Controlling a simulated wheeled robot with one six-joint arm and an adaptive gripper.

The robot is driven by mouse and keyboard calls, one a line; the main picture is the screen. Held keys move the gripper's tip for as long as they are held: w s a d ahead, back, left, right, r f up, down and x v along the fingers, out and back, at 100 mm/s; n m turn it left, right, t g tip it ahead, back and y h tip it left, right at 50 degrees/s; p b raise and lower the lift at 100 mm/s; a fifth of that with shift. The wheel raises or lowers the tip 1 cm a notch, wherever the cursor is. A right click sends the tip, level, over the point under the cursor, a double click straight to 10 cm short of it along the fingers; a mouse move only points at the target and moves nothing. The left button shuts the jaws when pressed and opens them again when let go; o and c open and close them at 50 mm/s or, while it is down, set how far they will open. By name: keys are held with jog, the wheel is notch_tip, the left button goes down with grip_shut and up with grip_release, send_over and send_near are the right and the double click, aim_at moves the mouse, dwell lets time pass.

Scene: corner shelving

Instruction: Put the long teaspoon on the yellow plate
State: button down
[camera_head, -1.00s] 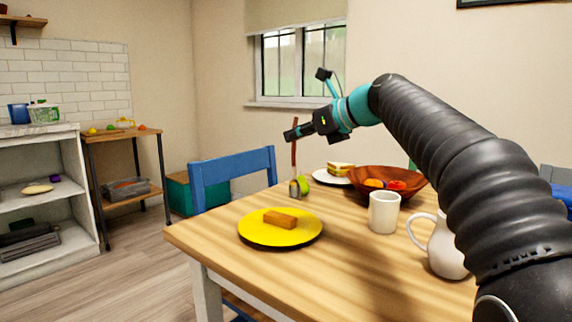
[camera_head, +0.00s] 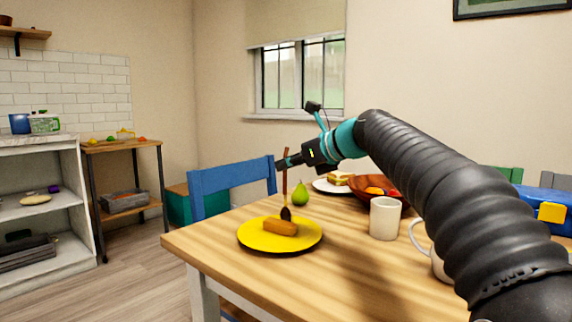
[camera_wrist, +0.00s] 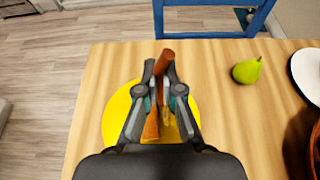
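The long teaspoon (camera_head: 285,185) has a thin brown handle and a dark bowl. My gripper (camera_head: 288,162) is shut on the upper handle and holds the spoon upright, bowl down, over the yellow plate (camera_head: 254,238). The bowl appears just behind or above the brown oblong piece on the plate; I cannot tell whether they touch. In the wrist view, the handle's top (camera_wrist: 166,55) shows between the fingertips (camera_wrist: 160,68). The yellow plate (camera_wrist: 116,112) lies below, partly hidden by the fingers.
A brown oblong piece (camera_head: 281,227) lies on the plate. A green pear (camera_head: 300,194) stands behind it. A white mug (camera_head: 385,219), a brown bowl (camera_head: 366,204) and a plate with a sandwich (camera_head: 340,178) stand to the right. A blue chair (camera_head: 232,178) is behind the table.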

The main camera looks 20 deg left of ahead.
jog(key=c, duration=1.3)
grip_release()
jog(key=shift+r, duration=0.2)
jog(key=p+v, duration=0.1)
jog(key=v, duration=1.1)
jog(key=shift+w, duration=0.1)
